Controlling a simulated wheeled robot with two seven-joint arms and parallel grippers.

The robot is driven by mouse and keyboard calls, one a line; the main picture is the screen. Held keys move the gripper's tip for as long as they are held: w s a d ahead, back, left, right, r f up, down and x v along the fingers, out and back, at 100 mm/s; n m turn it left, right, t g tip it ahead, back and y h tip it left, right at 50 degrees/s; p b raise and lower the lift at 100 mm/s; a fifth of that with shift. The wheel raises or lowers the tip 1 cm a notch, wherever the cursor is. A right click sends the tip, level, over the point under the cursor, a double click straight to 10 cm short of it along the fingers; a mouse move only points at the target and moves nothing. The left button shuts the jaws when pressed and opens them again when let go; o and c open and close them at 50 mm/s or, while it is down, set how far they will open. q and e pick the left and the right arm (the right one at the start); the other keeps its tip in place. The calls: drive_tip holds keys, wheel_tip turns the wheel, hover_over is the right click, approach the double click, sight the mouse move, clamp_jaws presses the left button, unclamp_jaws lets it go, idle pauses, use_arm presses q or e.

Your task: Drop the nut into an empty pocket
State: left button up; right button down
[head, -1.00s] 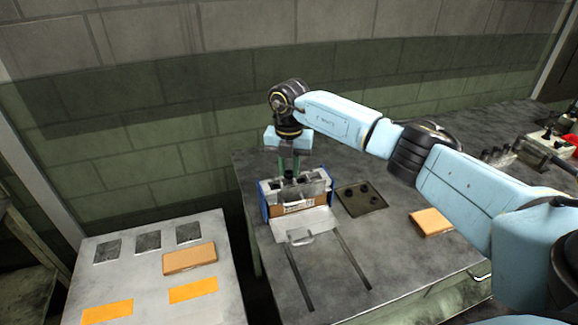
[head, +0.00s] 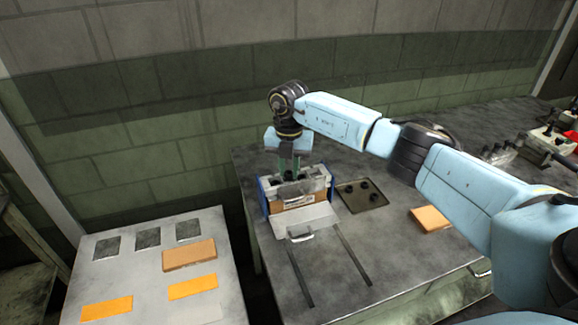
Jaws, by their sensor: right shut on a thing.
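My right gripper (head: 289,172) points down at the pocketed fixture (head: 300,217), a box with blue ends and an orange-brown front on the dark table. Its fingertips are at the top of the fixture, over its left-middle part. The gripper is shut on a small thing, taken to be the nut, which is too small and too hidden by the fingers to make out. Dark pocket openings show along the fixture's top, but I cannot tell which are empty. A dark tray (head: 351,205) with several small dark round pieces lies just right of the fixture. My left gripper is not in view.
A light table (head: 150,258) at the left holds dark squares, orange patches and a tan block (head: 189,255). Another orange-tan block (head: 430,219) lies right of the tray. Two dark rails (head: 354,255) run forward from the fixture. Equipment stands at the far right.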

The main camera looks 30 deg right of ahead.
drive_tip(key=c, duration=1.2)
unclamp_jaws()
wheel_tip(320, 180, up, 13)
drive_tip(key=shift+r, duration=0.15)
